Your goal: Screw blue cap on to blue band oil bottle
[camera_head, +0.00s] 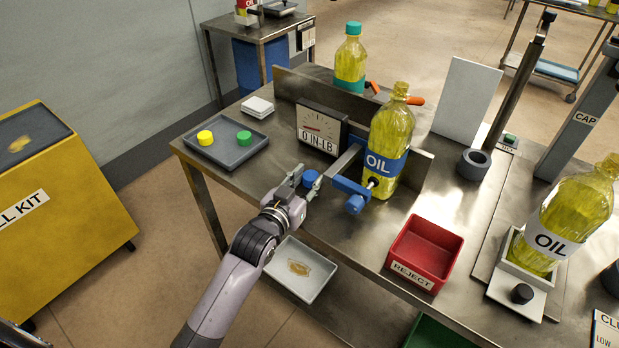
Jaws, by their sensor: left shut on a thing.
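The blue band oil bottle (391,138) stands upright and uncapped on the steel table, beside a blue clamp (352,188) that touches its lower front. My left gripper (302,181) is shut on the blue cap (311,179), left of the bottle and well below its mouth. The cap is partly hidden by the fingers. My right gripper is not in view.
A grey tray (226,155) holds a yellow cap (205,137) and a green cap (244,137). A torque gauge (319,128) stands left of the bottle. A red reject bin (428,247) is at the front.

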